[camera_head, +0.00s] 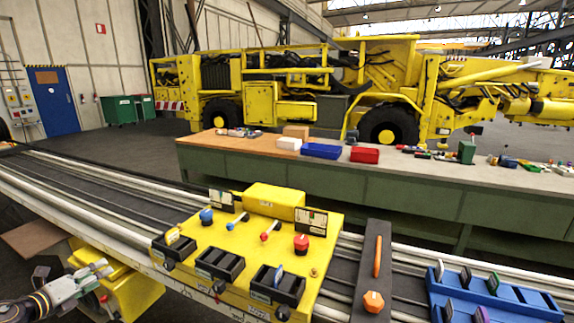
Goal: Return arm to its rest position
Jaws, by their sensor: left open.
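My left arm comes in at the lower left corner, and my left gripper (100,271) is at its end, open with nothing seen between its fingers. It is in front of a yellow part below the rail, left of the yellow control box (232,246) and apart from it. The box carries black holders, blue and red levers, a blue knob and a red button. My right gripper is not in view.
A dark plate (373,285) with an orange stick and an orange knob lies right of the box. A blue rack (488,300) stands at the lower right. A long green workbench (400,190) with bins and a large yellow machine (300,90) are behind.

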